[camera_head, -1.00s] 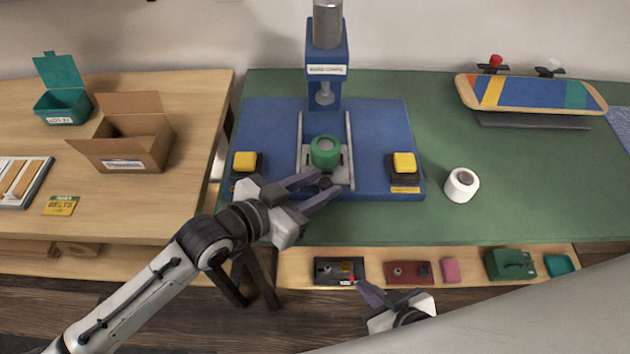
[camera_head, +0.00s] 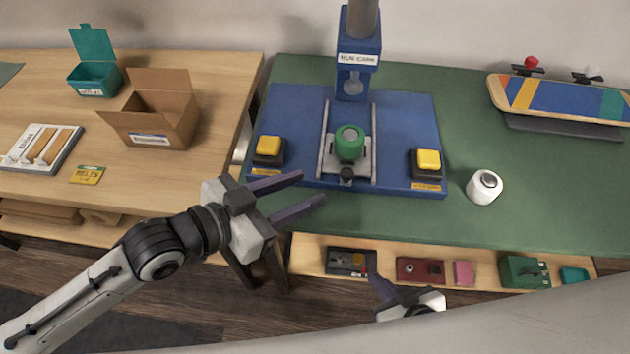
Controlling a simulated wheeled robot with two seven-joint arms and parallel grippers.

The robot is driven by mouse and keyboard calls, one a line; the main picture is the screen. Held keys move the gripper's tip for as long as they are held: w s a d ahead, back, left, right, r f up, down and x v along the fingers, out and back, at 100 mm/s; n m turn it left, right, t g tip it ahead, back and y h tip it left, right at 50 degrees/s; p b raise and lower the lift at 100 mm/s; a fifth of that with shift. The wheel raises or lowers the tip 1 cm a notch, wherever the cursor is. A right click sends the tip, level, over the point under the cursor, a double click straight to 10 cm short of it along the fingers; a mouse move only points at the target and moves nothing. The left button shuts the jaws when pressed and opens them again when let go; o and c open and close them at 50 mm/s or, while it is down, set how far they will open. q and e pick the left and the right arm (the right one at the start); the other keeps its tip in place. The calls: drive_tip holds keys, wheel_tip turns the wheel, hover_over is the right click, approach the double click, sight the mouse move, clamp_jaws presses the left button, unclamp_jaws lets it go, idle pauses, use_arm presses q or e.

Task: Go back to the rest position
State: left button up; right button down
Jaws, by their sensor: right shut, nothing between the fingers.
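My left gripper (camera_head: 312,188) is open and empty, its two fingers spread in front of the left part of the blue press base (camera_head: 300,115). The slide on the press carries a green wheel (camera_head: 350,143) with a dark knob (camera_head: 347,174) at its front; the fingertips are apart from the knob. My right gripper (camera_head: 376,280) shows low in the picture, in front of the lower shelf, with its fingers together and nothing in them. Most of my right arm is out of view.
Yellow buttons (camera_head: 269,147) (camera_head: 428,160) flank the press slide. A white wheel (camera_head: 484,187) stands on the green bench top (camera_head: 540,190). A skateboard deck (camera_head: 570,98) rests at the back right. A cardboard box (camera_head: 155,115) and a teal bin (camera_head: 95,75) stand on the left table.

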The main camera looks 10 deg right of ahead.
use_arm(q)
drive_tip(key=shift+s+a+r, duration=0.1)
drive_tip(key=shift+a, duration=0.05)
idle(0.5)
drive_tip(key=s+a+f+n+g+y, duration=0.2)
drive_tip(key=s+a+f+n+y, duration=0.5)
drive_tip(key=a, duration=0.5)
drive_tip(key=s+a+f+n+g+y, duration=0.2)
drive_tip(key=s+a+f+n+y, duration=0.15)
drive_tip(key=s+a, duration=0.7)
drive_tip(key=w+d+f+t, duration=0.2)
drive_tip(key=w+f, duration=0.1)
drive_tip(key=f, duration=0.3)
drive_tip(key=w+d+f+t+h, duration=0.1)
drive_tip(key=w+d+f+t, duration=0.1)
drive_tip(key=f, duration=0.4)
drive_tip(key=shift+w+f+m+t, duration=0.35)
drive_tip(key=shift+w+t, duration=0.35)
drive_tip(key=shift+t, duration=0.1)
drive_tip(key=shift+d+h, duration=0.1)
drive_tip(key=shift+h, duration=0.15)
